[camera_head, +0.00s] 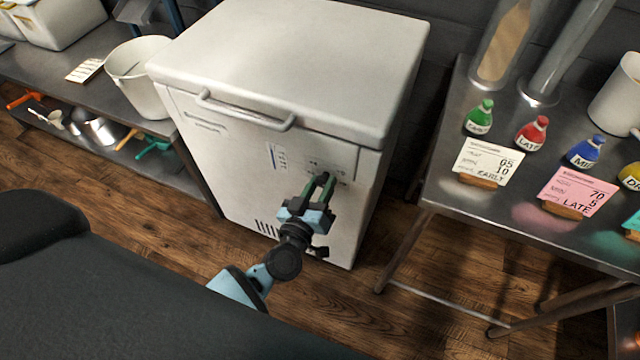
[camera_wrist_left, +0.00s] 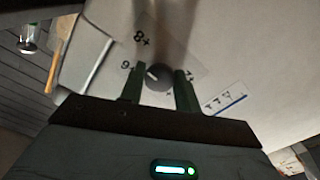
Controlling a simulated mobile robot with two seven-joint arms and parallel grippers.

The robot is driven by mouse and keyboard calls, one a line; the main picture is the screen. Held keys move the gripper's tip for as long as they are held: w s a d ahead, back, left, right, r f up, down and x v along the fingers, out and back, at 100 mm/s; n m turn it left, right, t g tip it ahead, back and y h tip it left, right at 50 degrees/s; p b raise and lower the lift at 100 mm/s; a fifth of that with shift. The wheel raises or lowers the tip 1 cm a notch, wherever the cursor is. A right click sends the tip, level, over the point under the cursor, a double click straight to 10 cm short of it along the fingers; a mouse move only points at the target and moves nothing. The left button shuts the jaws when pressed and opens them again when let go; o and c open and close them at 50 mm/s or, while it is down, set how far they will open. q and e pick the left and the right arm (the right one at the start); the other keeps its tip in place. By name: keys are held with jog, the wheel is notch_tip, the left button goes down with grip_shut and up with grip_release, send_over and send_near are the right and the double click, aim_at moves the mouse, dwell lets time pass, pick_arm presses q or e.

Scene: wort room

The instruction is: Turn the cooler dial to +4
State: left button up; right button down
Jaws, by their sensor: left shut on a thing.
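The white chest cooler (camera_head: 290,60) stands in the middle of the head view, lid closed. My left gripper (camera_head: 326,180) reaches to the right part of its front panel and hides the dial there. In the left wrist view the small dark dial (camera_wrist_left: 158,76) sits between the two green fingers of my left gripper (camera_wrist_left: 160,88), which are shut on it. A pale mark on the dial points up and left. Printed numbers around it read like 8+ and 9+, rotated; the others are partly hidden. My right gripper is not in view.
A steel table (camera_head: 455,190) at the right holds coloured bottles and cards. A shelf bench (camera_head: 40,85) at the left holds a white bucket (camera_head: 140,75). Wooden floor (camera_head: 150,220) lies open in front of the cooler.

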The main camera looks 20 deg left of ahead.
pick_arm(q)
jog(key=n, duration=0.3)
jog(key=shift+n, duration=0.4)
jog(key=n, duration=0.3)
jog(key=shift+n+b, duration=0.3)
jog(key=shift+b, duration=0.05)
jog(key=n, duration=0.3)
jog(key=shift+n+b, duration=0.4)
jog(key=n, duration=0.2)
jog(key=shift+d+n+b, duration=0.1)
jog(key=shift+n+b, duration=0.2)
jog(key=shift+b, duration=0.05)
jog(key=n+b, duration=0.1)
jog(key=n, duration=0.2)
jog(key=shift+n, duration=0.3)
jog(key=n, duration=0.3)
jog(key=shift+n+b, duration=0.3)
jog(key=shift+b, duration=0.1)
jog(key=n, duration=0.3)
jog(key=shift+n+b, duration=0.3)
jog(key=shift+b, duration=0.1)
jog(key=shift+r+n+b, duration=0.1)
jog(key=shift+n+b, duration=0.2)
jog(key=shift+n, duration=1.6)
